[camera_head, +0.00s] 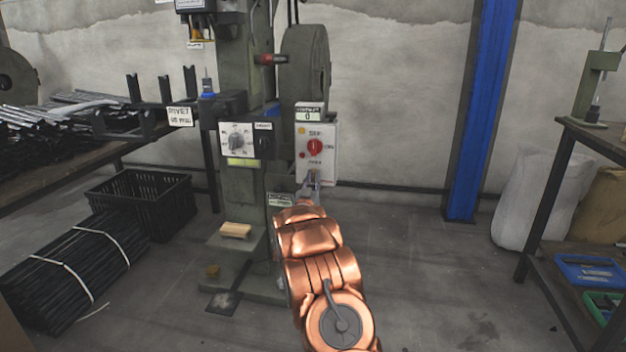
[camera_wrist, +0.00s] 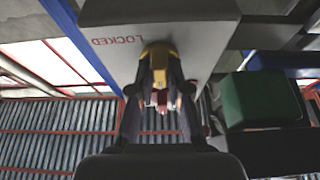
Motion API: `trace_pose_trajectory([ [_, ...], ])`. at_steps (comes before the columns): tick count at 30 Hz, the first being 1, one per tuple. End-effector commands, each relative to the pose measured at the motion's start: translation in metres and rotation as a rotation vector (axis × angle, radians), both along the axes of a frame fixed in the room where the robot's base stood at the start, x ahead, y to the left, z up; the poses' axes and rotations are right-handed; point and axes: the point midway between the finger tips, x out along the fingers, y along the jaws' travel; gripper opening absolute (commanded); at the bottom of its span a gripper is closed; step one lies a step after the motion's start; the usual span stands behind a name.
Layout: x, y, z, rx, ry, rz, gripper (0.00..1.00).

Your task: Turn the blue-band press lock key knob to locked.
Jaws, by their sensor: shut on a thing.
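The green press (camera_head: 243,75) stands in the middle of the head view, with a small blue patch on its column. A pale control box (camera_head: 330,150) with a red knob (camera_head: 314,147) is on its right side. My gripper (camera_head: 313,182) reaches the lower edge of this box. In the wrist view, my gripper (camera_wrist: 160,92) is shut on a yellow key knob (camera_wrist: 160,56) on a pale panel (camera_wrist: 205,25). The word LOCKED shows inverted beside the knob. The fingers partly hide the knob, so its exact setting is unclear. A small red part shows between the fingers.
A black crate (camera_head: 140,205) and bundled dark rods (camera_head: 75,270) lie on the floor at left. A workbench (camera_head: 575,150) stands at right, a white sack (camera_head: 530,200) beside it. A green block (camera_wrist: 262,98) is right of my gripper in the wrist view.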

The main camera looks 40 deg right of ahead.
Motion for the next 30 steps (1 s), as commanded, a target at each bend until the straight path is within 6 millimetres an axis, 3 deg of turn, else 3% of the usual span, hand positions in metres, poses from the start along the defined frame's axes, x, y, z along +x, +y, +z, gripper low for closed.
trace_pose_trajectory([
  [11,0.0017,0.0021,0.0012,0.098,-0.138,0.002,0.00],
  [30,0.0016,0.0019,0.0020,0.436,-0.636,0.002,0.00],
])
